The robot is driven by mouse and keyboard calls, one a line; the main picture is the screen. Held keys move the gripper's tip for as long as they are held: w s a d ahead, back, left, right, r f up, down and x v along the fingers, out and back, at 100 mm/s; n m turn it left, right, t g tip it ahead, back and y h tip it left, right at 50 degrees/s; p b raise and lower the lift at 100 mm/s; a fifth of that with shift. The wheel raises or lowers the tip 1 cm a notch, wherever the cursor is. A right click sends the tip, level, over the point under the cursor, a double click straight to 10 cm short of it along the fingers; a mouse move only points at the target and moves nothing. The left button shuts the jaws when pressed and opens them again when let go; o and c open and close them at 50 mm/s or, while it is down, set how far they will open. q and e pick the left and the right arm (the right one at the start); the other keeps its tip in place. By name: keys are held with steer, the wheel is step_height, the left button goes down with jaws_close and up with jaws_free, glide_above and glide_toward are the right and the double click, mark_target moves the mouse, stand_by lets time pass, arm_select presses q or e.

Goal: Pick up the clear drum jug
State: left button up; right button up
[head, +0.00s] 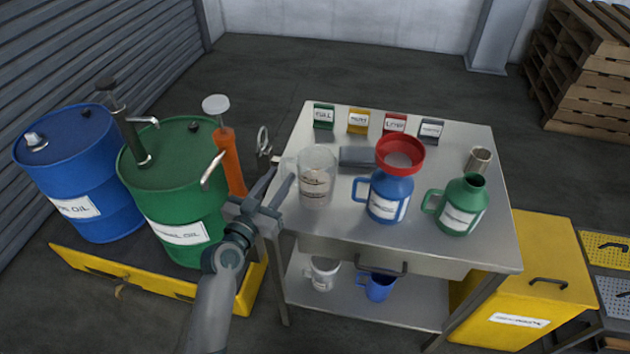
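The clear drum jug (318,180) stands upright on the metal table, near its left edge. It is see-through with a white label, and its handle is on its left side. My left gripper (281,174) is beside the jug's handle, at the table's left edge. Its two fingers are spread apart and point toward the handle side. I cannot tell whether a finger touches the handle. My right gripper is not in view.
A blue jug with a red funnel (400,155) and a green jug (460,207) stand right of the clear jug. A grey block (357,157) lies behind it. A green drum (175,190) and an orange hand pump (228,160) stand left of the table (340,225).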

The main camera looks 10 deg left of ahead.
arm_select(q)
steer(key=shift+x, duration=1.4)
steer(key=shift+c, duration=0.2)
jaws_close()
stand_by(0.4)
